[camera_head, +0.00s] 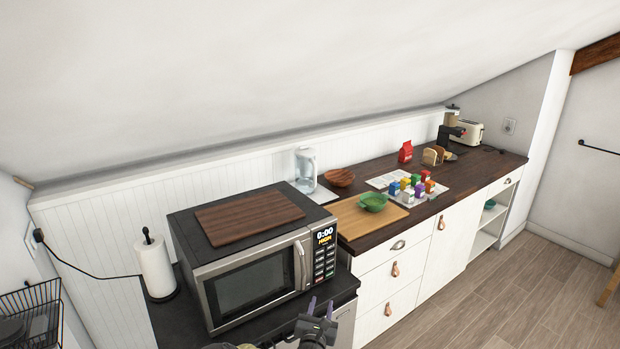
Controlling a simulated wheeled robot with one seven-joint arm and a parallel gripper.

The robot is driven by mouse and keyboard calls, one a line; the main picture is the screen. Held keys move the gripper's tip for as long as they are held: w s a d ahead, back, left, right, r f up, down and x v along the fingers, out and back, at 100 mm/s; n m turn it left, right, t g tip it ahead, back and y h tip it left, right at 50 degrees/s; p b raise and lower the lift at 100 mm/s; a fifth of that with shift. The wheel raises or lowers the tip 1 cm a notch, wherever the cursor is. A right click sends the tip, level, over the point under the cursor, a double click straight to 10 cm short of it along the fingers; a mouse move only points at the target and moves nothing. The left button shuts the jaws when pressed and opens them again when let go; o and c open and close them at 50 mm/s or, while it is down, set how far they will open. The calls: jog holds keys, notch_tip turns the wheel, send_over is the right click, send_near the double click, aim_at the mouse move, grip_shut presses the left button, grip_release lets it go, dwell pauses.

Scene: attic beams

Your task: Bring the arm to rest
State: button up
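My gripper (320,306) shows at the bottom edge of the head view, in front of the microwave's lower right corner. Its two fingertips point up and stand apart with nothing between them. Part of my arm lies at the bottom edge to the left of it, mostly cut off by the frame. The microwave (245,288) is silver and black, with its door shut and a display reading 0:00. A dark wooden board (249,217) lies on top of it. I cannot tell how far the gripper is from the counter.
A paper towel roll (155,267) stands left of the microwave, a wire basket (30,318) at far left. To the right, the counter holds a green bowl (373,201), a wooden bowl (339,177), several small coloured boxes and a toaster (466,132). The floor (530,290) at right is clear.

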jog(key=s+d+r+m+g+h, duration=0.3)
jog(key=s+d+m+g+h, duration=0.2)
jog(key=d+m, duration=0.3)
jog(key=s+d+r+m+g+h, duration=0.2)
jog(key=s+d+m+g+h, duration=0.35)
jog(key=d, duration=0.45)
jog(key=s+d+m+g+y, duration=0.35)
jog(key=s+m+g, duration=0.35)
jog(key=s+m, duration=0.25)
jog(key=s+a+r+m+t+y+b, duration=0.1)
jog(key=s+a+r+m+t+y, duration=0.1)
jog(key=s+a+r+m+y, duration=0.7)
jog(key=shift+s+r+y, duration=0.35)
jog(key=shift+s+y, duration=0.35)
jog(key=shift+s, duration=0.35)
